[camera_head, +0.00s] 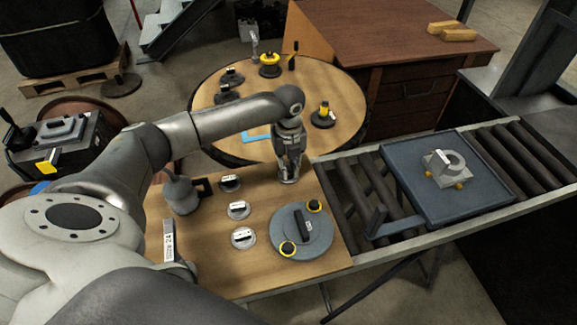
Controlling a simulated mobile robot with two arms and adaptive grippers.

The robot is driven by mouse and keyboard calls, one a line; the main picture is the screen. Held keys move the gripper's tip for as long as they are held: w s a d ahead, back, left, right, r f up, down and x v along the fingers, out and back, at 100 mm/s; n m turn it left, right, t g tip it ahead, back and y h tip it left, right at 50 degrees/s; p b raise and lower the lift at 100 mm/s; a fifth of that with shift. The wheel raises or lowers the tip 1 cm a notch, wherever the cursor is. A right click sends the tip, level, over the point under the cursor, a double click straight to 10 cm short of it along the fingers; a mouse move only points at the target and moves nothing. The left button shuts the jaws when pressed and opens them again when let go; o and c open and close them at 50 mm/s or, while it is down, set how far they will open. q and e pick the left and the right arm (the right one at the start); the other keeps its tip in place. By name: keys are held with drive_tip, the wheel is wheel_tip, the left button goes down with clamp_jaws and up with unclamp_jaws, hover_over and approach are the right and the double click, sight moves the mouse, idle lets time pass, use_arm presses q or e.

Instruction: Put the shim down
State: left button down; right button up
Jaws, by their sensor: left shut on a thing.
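My left gripper (289,178) reaches down from above and is shut on the shim, over the back right part of the wooden bench top (215,267). The shim is small and mostly hidden between the fingers; I cannot tell whether it touches the wood. Three small labelled discs stand in a row to the left of the gripper: a back one (230,183), a middle one (238,210) and a front one (243,238). My right gripper is not in view.
A round grey plate (318,243) with a black handle and yellow rings lies in front of the gripper. A grey can-like part (181,196) stands at left. A roller conveyor with a blue tray (484,205) is at right. A round table (345,92) with several parts stands behind.

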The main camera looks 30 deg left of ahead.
use_arm(q)
drive_tip(key=shift+f, duration=0.4)
drive_tip(key=shift+f, duration=0.15)
drive_tip(key=c, duration=1.5)
unclamp_jaws()
drive_tip(key=shift+o, duration=0.3)
